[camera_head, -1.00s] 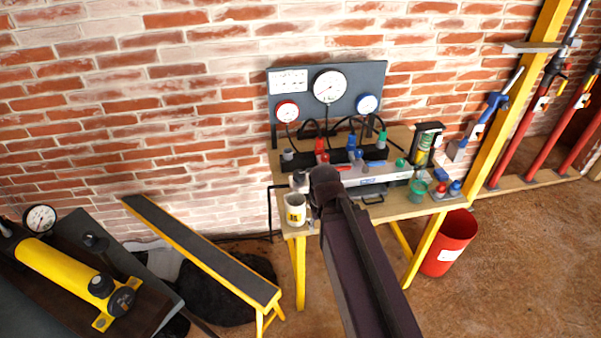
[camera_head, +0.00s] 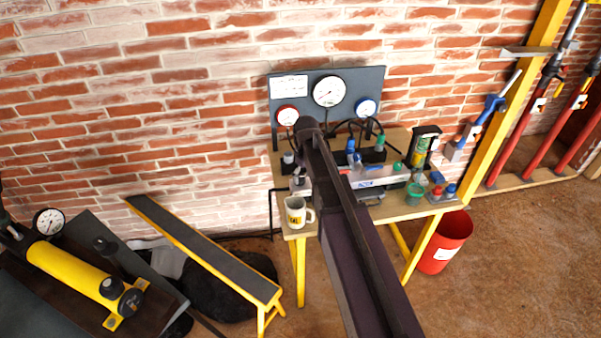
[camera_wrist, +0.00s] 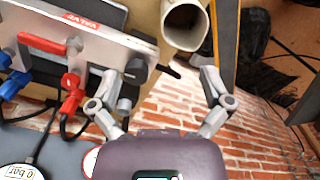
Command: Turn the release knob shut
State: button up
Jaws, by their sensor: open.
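A dark grey knob (camera_wrist: 136,71) sits at the end of the pale manifold (camera_wrist: 105,45), beside the white mug, in the wrist view. I take it as the release knob; its turned position cannot be told. My gripper (camera_wrist: 160,80) is open, its two grey fingers spread on either side of the knob's area; contact is not clear. In the head view my dark arm covers the middle of the manifold (camera_head: 395,177) and hides my gripper; a small grey part (camera_head: 300,184) shows at the manifold's left end.
The mug (camera_head: 296,213) stands close by at the bench's front left corner. Red (camera_wrist: 72,100) and blue valves and hoses crowd the manifold. A gauge panel (camera_head: 355,82) stands behind. A red bucket (camera_head: 445,240) and a yellow-legged bench (camera_head: 205,250) flank the table.

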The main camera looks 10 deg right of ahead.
jog(key=w+r+n+p, duration=0.2)
jog(key=w+r+n, duration=0.1)
jog(key=w, duration=0.7)
jog(key=shift+w, duration=0.2)
jog(key=shift+f, duration=0.15)
notch_tip(320, 180, down, 14)
jog(key=b, duration=1.3)
jog(key=shift+r+b, duration=0.25)
jog(key=shift+b, duration=0.05)
jog(key=c, duration=1.1)
